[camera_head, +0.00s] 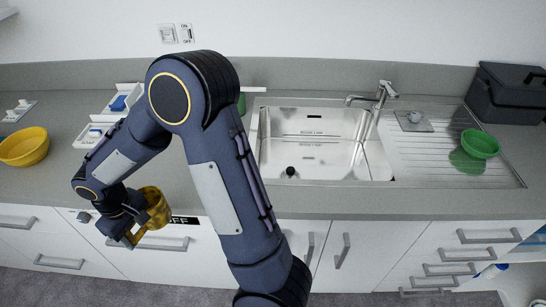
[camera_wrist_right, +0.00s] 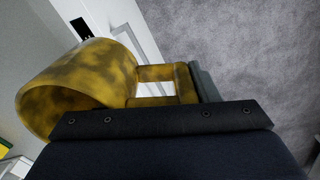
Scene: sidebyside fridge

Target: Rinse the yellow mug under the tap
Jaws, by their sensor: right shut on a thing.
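The yellow mug (camera_head: 156,204) has dark blotches on its wall and is held in front of the counter's front edge, left of the sink. It fills the left of the right wrist view (camera_wrist_right: 80,85), tilted, with its handle toward the jaw. My right gripper (camera_head: 130,232) is shut on the mug's handle; one dark finger (camera_wrist_right: 203,82) shows beside the handle. The tap (camera_head: 382,94) stands behind the steel sink (camera_head: 312,150), at its right. I cannot make out any running water. My left gripper is out of view.
A yellow bowl (camera_head: 24,147) and white trays (camera_head: 122,98) stand on the counter at left. A green bowl (camera_head: 480,143) is on the drainer (camera_head: 440,165); a dark box (camera_head: 508,92) stands behind it. My right arm hides part of the counter.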

